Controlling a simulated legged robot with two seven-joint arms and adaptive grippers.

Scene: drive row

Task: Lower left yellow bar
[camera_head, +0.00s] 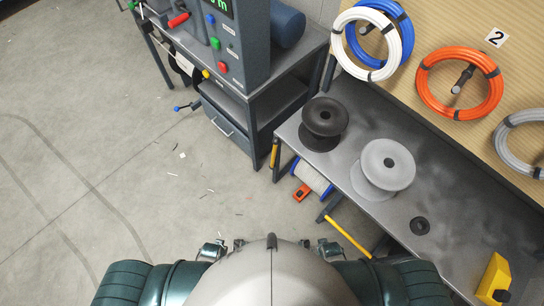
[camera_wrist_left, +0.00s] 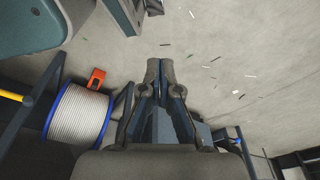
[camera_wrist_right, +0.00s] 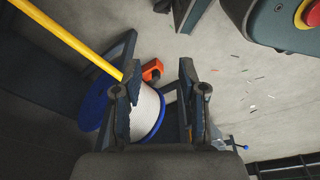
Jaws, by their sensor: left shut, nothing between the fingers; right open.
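A short yellow bar (camera_head: 274,153) stands nearly upright at the left end of the work table. A longer yellow bar (camera_head: 348,238) slants out from the table's front side, further right. A yellow bar (camera_wrist_left: 11,96) shows at the left edge of the left wrist view, and one (camera_wrist_right: 65,38) crosses the upper left of the right wrist view. My left gripper (camera_wrist_left: 160,65) is shut and empty, its fingertips together, apart from any bar. My right gripper (camera_wrist_right: 194,75) is open and empty, fingers apart. In the head view both are low by my body, mostly hidden.
A white-wound spool with blue rims (camera_head: 313,177) and an orange item (camera_head: 302,193) sit below the work table. Black (camera_head: 325,120) and grey (camera_head: 384,165) spools stand on it. A grey machine bench (camera_head: 238,125) stands at left. The floor at left is open with scattered scraps.

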